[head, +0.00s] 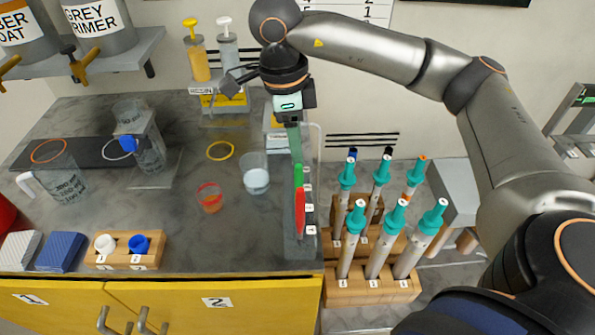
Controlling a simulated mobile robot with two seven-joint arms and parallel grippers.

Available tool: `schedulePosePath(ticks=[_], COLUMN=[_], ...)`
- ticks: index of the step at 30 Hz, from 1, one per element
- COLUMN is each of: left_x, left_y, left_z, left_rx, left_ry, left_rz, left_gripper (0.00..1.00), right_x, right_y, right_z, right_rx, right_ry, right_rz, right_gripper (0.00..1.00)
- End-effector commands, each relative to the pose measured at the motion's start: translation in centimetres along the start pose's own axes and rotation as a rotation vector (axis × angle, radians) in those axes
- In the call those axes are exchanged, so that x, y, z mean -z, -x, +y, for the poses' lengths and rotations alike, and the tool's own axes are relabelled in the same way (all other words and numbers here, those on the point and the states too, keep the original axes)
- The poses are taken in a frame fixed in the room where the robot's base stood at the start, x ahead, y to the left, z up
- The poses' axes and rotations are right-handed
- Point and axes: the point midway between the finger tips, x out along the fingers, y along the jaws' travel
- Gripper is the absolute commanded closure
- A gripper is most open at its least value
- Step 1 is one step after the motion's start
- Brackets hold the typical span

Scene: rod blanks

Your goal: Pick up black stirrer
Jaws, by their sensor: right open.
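Several rods with teal collars stand in a wooden rack (375,291) right of the counter. The middle rod of its back row (382,170) has a black tip, with a blue-tipped rod (347,174) and an orange-tipped rod (415,171) beside it. I cannot tell whether the black-tipped one is the black stirrer. A green stirrer (298,175) and a red stirrer (300,215) lie along the counter's right edge; no black one shows there. My left gripper is not in view.
Cups, a jug (64,187) and coloured rings stand or lie on the grey counter (190,240). A yellow pump bottle (199,62) stands at the back. A small wooden block (124,251) holds a white and a blue cap in front. The front middle of the counter is clear.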

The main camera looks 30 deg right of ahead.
Motion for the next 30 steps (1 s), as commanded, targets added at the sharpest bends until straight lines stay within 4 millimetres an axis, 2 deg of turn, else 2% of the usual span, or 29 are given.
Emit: schedulePosePath(ticks=[10, 19, 30], left_x=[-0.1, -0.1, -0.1], left_y=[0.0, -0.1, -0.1], left_z=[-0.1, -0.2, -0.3], left_rx=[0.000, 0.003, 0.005], left_ry=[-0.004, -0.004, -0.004], left_rz=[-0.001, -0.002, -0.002], left_gripper=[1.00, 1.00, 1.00], right_x=[0.0, 0.0, 0.0], right_y=[-4.6, -5.1, -5.1], right_z=[-0.4, -0.4, -0.4], right_rx=[-0.002, 0.000, -0.001], right_ry=[0.001, 0.000, 0.000], right_rz=[0.002, 0.000, 0.000], right_gripper=[0.45, 0.45, 0.85])
